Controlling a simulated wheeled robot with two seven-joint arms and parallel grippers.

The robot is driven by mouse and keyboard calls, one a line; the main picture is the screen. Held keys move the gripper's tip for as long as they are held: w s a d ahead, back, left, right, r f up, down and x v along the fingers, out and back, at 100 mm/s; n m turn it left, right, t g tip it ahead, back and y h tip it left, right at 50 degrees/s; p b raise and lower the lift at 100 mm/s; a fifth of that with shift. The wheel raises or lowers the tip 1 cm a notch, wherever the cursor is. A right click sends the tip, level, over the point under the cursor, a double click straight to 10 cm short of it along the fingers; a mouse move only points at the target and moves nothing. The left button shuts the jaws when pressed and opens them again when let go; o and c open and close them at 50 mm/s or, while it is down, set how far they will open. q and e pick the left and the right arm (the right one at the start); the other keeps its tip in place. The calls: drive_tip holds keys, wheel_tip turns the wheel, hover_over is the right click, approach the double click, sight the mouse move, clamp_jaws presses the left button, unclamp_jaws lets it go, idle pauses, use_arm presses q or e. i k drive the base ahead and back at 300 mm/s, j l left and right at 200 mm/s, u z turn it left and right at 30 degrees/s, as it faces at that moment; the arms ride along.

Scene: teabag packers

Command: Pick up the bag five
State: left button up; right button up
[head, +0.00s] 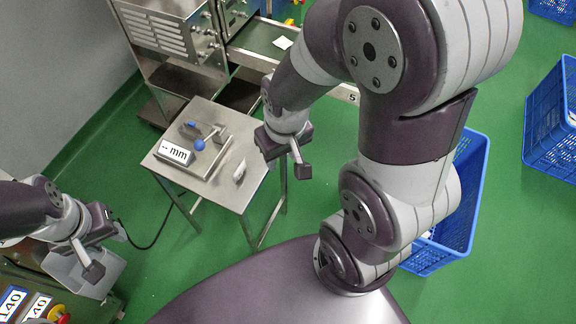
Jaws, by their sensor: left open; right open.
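A small white bag (283,43) lies flat on the green belt of the conveyor (258,38) at the top; I cannot read a number on it. A label "5" (352,98) is on the conveyor's front edge. Another small white piece (239,171) is on the right part of the steel table; I cannot tell whether it is a bag. My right gripper (287,158) is open and empty, above the floor just right of the table. My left gripper (104,250) is open at the lower left, over a grey bin (84,275), apart from both white pieces.
A blue crate (463,205) stands behind my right arm; another crate (550,125) is at the right. A control panel (35,305) is lower left.

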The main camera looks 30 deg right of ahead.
sight(238, 174)
drive_tip(key=z, duration=0.5)
drive_tip(key=i+l, duration=0.1)
drive_tip(key=l, duration=1.25)
drive_tip(key=i, duration=0.05)
